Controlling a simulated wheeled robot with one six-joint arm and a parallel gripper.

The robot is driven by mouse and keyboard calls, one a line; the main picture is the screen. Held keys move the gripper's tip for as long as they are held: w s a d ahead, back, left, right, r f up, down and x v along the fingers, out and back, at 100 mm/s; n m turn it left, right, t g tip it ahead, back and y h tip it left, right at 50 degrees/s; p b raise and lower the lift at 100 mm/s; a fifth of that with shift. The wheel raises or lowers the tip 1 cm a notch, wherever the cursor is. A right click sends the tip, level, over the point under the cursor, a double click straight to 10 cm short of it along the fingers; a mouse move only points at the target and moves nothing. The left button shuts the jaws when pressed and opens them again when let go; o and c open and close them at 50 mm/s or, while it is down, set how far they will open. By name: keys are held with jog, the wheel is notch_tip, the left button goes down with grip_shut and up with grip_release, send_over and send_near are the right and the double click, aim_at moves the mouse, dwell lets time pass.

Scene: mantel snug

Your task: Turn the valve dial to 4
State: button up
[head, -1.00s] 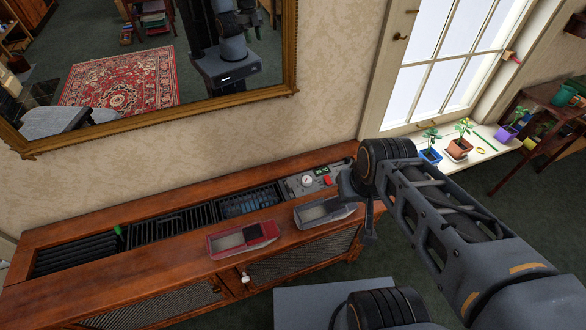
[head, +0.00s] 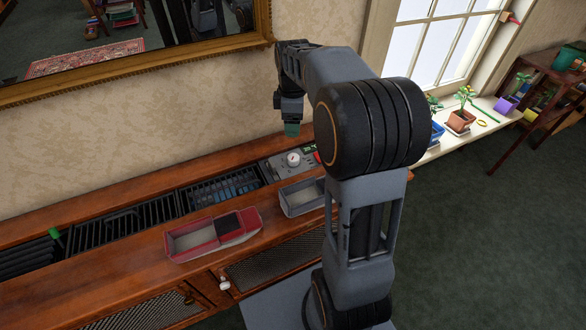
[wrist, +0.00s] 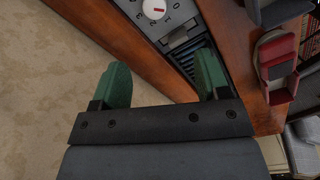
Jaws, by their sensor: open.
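The valve dial (head: 293,158) is a white round knob on a grey control panel (head: 280,166) set into the top of the wooden cabinet. My gripper (head: 292,130) hangs above the back of the panel in the head view. Its two green fingers (wrist: 162,65) are apart with nothing between them. The dial lies beyond the fingertips, apart from them.
A red piece (head: 317,157) sits right of the dial. Dark slatted grilles (head: 120,232) lie left of the panel. The papered wall (head: 150,130) rises close behind.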

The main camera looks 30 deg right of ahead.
aim_at(293, 156)
jog(key=shift+n, duration=0.4)
jog(key=f+b, duration=0.1)
jog(key=f, duration=0.4)
jog(key=f+b, duration=0.1)
jog(key=f, duration=0.4)
jog(key=w+f+b, duration=0.1)
jog(key=f+b, duration=0.1)
jog(key=f, duration=0.3)
jog(key=shift+d+f, duration=0.1)
jog(key=shift+d, duration=0.25)
jog(key=shift+c, duration=0.2)
jog(key=c, duration=0.9)
